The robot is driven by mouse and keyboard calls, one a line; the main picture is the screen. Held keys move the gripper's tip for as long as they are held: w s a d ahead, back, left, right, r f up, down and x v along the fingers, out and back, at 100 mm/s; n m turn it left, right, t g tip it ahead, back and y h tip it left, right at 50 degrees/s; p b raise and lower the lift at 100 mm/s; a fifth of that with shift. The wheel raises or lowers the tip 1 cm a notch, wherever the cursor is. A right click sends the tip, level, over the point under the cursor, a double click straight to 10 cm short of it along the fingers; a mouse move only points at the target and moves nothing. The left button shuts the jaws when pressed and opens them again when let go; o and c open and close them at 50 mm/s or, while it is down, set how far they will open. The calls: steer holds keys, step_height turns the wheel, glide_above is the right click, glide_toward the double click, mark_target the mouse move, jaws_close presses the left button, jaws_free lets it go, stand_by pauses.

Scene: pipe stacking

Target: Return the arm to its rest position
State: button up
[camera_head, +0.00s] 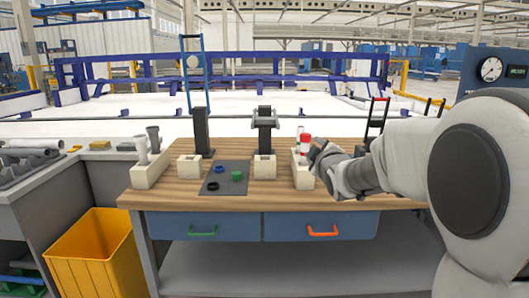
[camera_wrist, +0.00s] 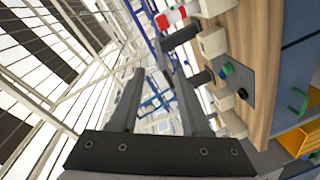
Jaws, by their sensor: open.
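My arm reaches in from the right in the head view. My gripper (camera_head: 317,146) is above the right part of the wooden workbench (camera_head: 250,202). It appears just beside the white pipe with a red band (camera_head: 305,140), which stands in a cream block (camera_head: 302,178). In the wrist view my gripper (camera_wrist: 159,72) is open, with nothing between its fingers. The red and white pipe (camera_wrist: 168,19) lies beyond and apart from the fingers there. Dark grey posts (camera_head: 201,130) (camera_head: 265,125) stand behind cream blocks (camera_head: 189,166) (camera_head: 264,166); the right one carries a grey crosspiece.
A dark mat (camera_head: 226,171) holds blue, green and black rings. A left cream block (camera_head: 150,172) holds a grey-white pipe. A yellow bin (camera_head: 95,255) stands at front left beside the bench. The bench's front has two blue drawers (camera_head: 205,219). Free air lies above the bench.

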steer(key=s+f+m+g, duration=0.4)
steer(key=s, duration=0.9)
steer(key=s+f+m+g+h, duration=0.1)
steer(key=s+f+m+g, duration=0.25)
steer(key=s, duration=1.05)
steer(key=s+f+m+g, duration=0.3)
steer(key=s+m+g, duration=0.15)
steer(key=s, duration=0.85)
step_height(320, 180, up, 24)
steer(key=p, duration=2.4)
steer(key=shift+d+r+m+t+p, duration=0.15)
steer(key=shift+d+m+t+p, duration=0.15)
steer(key=shift+d+t, duration=0.15)
